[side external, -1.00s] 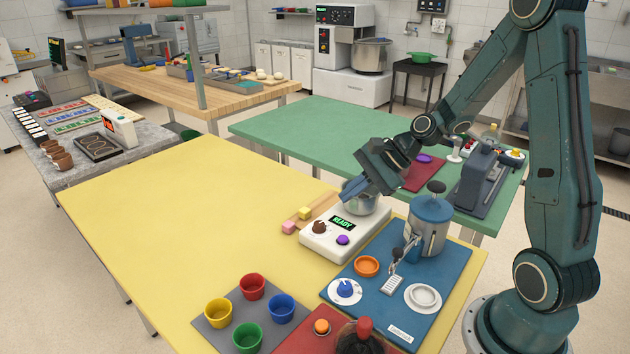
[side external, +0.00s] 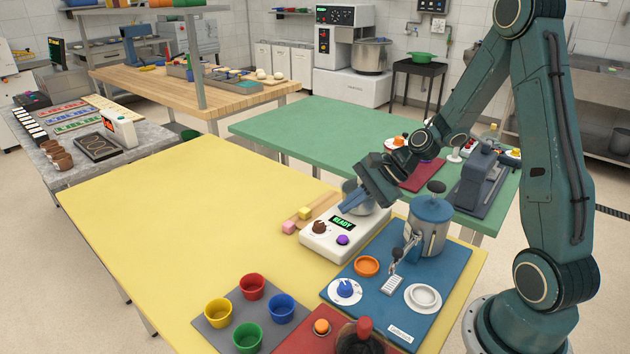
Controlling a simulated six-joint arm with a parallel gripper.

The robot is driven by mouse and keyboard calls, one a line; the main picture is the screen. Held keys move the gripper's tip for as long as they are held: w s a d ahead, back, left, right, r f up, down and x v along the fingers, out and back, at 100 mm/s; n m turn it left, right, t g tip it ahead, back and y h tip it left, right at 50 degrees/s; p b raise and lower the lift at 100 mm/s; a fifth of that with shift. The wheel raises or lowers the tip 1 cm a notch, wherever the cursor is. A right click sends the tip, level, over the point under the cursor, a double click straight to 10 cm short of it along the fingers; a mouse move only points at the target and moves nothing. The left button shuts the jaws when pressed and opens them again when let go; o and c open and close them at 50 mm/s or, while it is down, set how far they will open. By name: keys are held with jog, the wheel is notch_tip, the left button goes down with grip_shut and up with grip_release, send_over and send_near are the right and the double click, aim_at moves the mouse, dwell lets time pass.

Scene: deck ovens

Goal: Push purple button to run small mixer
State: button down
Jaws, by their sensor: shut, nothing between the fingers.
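The small mixer (side external: 318,243) is a white base on the yellow table, with a steel bowl (side external: 351,187) at its back. Its front carries a display (side external: 343,222) reading "READY", a brown knob (side external: 319,227) and the purple button (side external: 342,240). My gripper (side external: 342,208) is shut and empty, with its blue fingers pointing down and left. In the picture it lies in front of the bowl, just above the display and up from the purple button. The button is fully visible and the fingers appear apart from it. The fingers hide part of the bowl.
A blue mat (side external: 376,311) at right holds a blue-lidded canister (side external: 430,226), an orange ring (side external: 367,266) and white saucers. Coloured cups (side external: 252,287) stand at the front. The yellow table's left half is clear.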

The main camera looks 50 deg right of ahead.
aim_at(343, 240)
jog(key=shift+f, duration=2.9)
